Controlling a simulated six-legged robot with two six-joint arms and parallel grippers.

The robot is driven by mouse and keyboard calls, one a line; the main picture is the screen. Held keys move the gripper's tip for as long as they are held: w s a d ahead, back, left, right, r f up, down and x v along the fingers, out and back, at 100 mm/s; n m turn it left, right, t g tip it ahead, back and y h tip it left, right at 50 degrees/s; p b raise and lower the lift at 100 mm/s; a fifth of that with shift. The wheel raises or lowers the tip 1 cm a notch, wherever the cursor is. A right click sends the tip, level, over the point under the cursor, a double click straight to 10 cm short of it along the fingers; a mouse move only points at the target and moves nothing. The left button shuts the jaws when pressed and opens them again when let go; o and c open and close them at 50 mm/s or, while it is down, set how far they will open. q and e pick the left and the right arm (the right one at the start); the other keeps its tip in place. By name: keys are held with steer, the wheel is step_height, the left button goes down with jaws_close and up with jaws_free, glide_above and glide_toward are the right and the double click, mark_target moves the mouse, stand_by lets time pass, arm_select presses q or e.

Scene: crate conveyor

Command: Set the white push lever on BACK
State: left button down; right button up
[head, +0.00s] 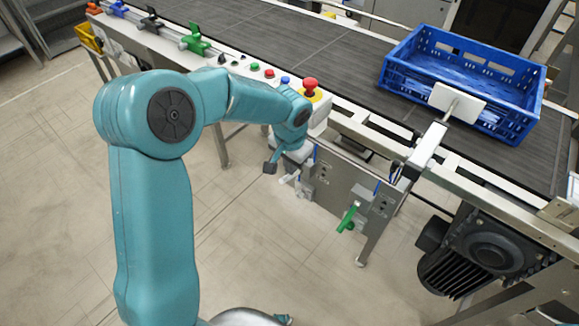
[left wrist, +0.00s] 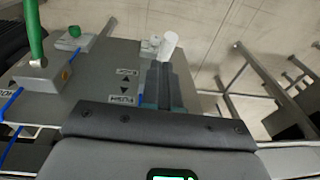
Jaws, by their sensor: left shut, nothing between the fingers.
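The white push lever (head: 289,179) sticks out from the grey panel on the conveyor's near side. In the left wrist view the white lever (left wrist: 169,45) shows just beyond my fingertips, beside a panel label (left wrist: 125,85) with two arrows and small words, seen upside down. My left gripper (head: 285,160) is at the panel, close to the lever. In the left wrist view its fingers (left wrist: 164,82) are shut with nothing between them. I cannot tell whether they touch the lever. My arm partly hides the lever's base. My right gripper is not in view.
A green lever (head: 348,218) is on the panel to the right. A red emergency button (head: 311,86) sits above, on the rail. A blue crate (head: 402,82) stands on the belt (head: 300,45) by a white pusher plate (head: 458,103). Floor in front is clear.

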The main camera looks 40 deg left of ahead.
arm_select(q)
steer(key=shift+s+a+f, duration=0.2)
steer(key=shift+a+f, duration=0.05)
steer(key=shift+f, duration=0.3)
steer(key=shift+w+d, duration=0.1)
